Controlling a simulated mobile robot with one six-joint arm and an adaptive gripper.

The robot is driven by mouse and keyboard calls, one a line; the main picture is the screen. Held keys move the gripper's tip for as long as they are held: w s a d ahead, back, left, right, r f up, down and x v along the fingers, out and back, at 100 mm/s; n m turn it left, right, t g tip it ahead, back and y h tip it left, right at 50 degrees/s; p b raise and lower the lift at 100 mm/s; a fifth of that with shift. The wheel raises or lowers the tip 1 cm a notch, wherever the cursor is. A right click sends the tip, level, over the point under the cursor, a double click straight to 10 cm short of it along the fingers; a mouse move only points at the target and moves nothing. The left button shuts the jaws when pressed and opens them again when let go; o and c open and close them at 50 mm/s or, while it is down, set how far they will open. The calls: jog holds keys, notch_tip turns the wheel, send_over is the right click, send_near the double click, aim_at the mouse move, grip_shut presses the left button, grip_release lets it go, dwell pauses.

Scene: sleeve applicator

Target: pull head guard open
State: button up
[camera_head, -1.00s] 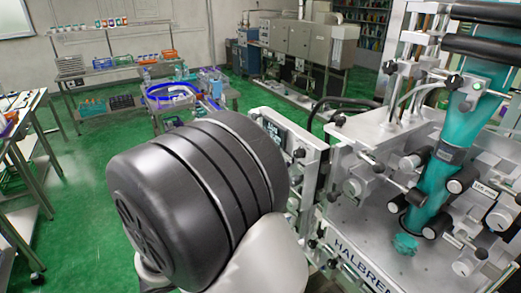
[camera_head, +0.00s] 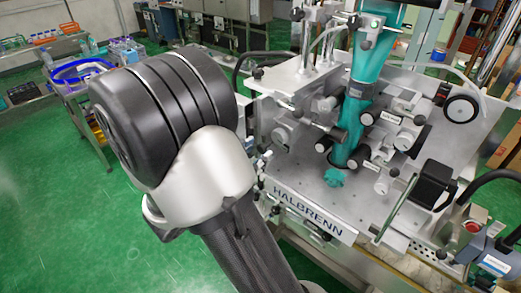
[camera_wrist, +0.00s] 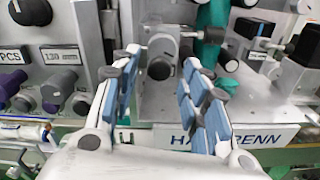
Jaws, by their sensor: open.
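The sleeve applicator (camera_head: 310,200) marked HALBRENN fills the middle and right of the head view. A teal sleeve (camera_head: 362,95) runs down through its head to the deck. No part stands out clearly as the head guard; a thin metal frame (camera_head: 397,208) at the deck's right side may belong to it, but I cannot tell. In the wrist view, my gripper (camera_wrist: 160,62) is open and empty, its blue-padded fingers apart in front of the machine. A metal clamp block with a dark knob (camera_wrist: 160,66) shows between the fingers. In the head view, my gripper is hidden behind my arm.
Rollers and knobs (camera_head: 385,140) crowd the machine head. A black box (camera_head: 432,183) stands on its right side, with a cable and a red button box (camera_head: 478,240) nearby. A bench with a blue ring (camera_head: 78,72) stands at the back left. Green floor at left is clear.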

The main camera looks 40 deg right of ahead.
aim_at(260, 150)
jog(key=shift+w+d, duration=0.1)
jog(key=shift+d, duration=1.4)
grip_shut()
